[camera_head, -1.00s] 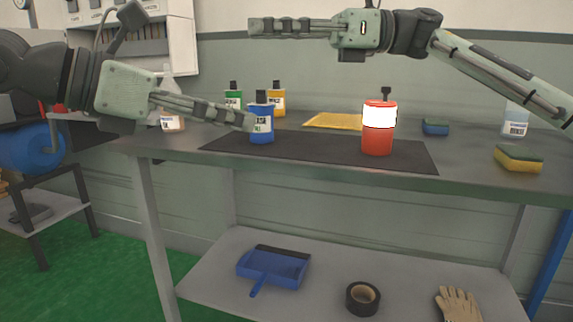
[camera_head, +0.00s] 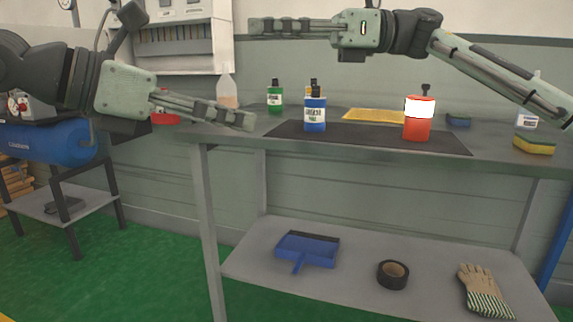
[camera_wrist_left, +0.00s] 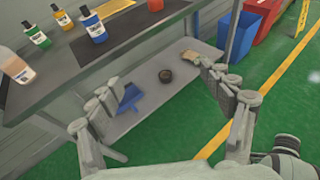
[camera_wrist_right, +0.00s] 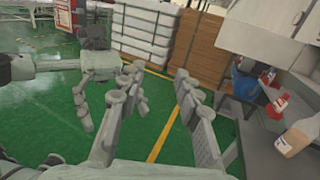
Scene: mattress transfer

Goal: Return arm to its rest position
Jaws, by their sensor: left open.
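My left gripper (camera_head: 250,122) reaches in from the left over the bench's front left edge. It is empty, with its fingers spread apart in the left wrist view (camera_wrist_left: 157,88). My right gripper (camera_head: 254,27) is high above the bench, pointing left. The right wrist view (camera_wrist_right: 157,78) shows its fingers apart with nothing between them. The blue bottle (camera_head: 315,118) stands upright on the black mat (camera_head: 365,140), to the right of my left gripper and apart from it. It also shows in the left wrist view (camera_wrist_left: 95,28).
The bench (camera_head: 240,140) holds a green bottle (camera_head: 274,100), a red container (camera_head: 418,128), a yellow cloth (camera_head: 375,115) and a sponge (camera_head: 534,144). The lower shelf (camera_head: 345,270) carries a blue dustpan (camera_head: 308,250), black tape (camera_head: 392,275) and a glove (camera_head: 482,290). Green floor is clear in front.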

